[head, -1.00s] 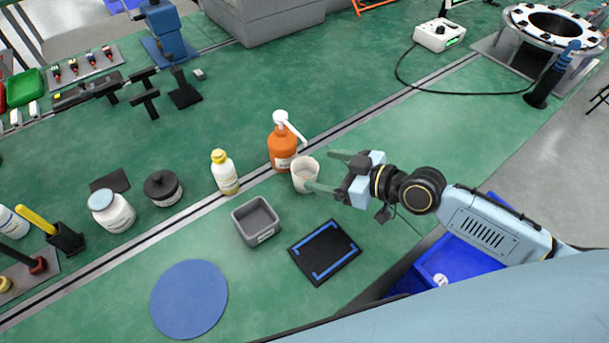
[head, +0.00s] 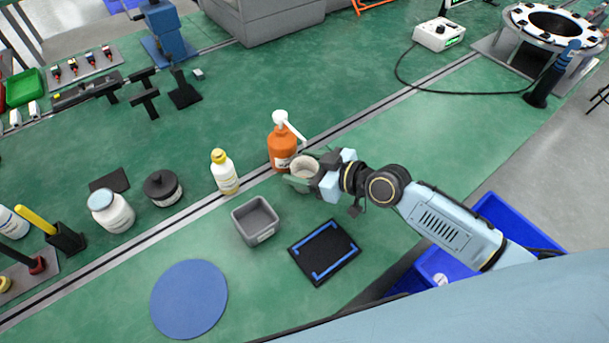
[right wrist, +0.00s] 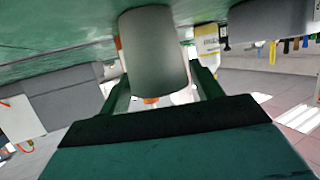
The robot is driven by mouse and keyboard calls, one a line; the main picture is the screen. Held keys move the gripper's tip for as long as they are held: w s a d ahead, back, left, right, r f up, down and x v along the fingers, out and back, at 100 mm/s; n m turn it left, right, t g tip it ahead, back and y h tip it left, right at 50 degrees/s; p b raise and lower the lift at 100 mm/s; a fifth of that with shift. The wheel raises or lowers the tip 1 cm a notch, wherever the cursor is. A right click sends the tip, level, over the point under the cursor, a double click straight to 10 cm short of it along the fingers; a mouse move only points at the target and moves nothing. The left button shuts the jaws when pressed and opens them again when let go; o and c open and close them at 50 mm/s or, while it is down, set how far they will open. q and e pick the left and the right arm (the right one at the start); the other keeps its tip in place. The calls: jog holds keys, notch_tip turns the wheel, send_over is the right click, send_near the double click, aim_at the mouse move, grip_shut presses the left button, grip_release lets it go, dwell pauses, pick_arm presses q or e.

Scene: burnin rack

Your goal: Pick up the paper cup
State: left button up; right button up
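The paper cup (head: 304,165) is pale and stands upright on the green bench, just right of the orange pump bottle (head: 282,145). My right gripper (head: 302,174) is around the cup, with one green finger on its near side; the far finger is mostly hidden. In the right wrist view the cup (right wrist: 153,50) sits between the two spread fingers, with a gap showing at the right finger, so the gripper looks open. My left gripper is out of view.
A yellow-capped bottle (head: 225,172), a grey bin (head: 237,214) and a black tray with blue marks (head: 326,276) stand near the cup. A blue crate (head: 520,223) lies below the bench edge at right.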

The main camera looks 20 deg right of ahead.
jog(key=c, duration=0.7)
jog(key=shift+o, duration=0.2)
jog(key=shift+r, duration=0.2)
jog(key=shift+r+p, duration=0.5)
jog(key=shift+r, duration=1.05)
jog(key=shift+s+d, duration=0.15)
jog(key=shift+d, duration=0.05)
jog(key=s+d+b, duration=0.1)
jog(key=s+d, duration=1)
jog(key=s, duration=0.1)
jog(key=shift+s+d+b, duration=0.3)
jog(key=shift+s, duration=0.1)
jog(key=shift+d, duration=0.1)
dwell(1.3)
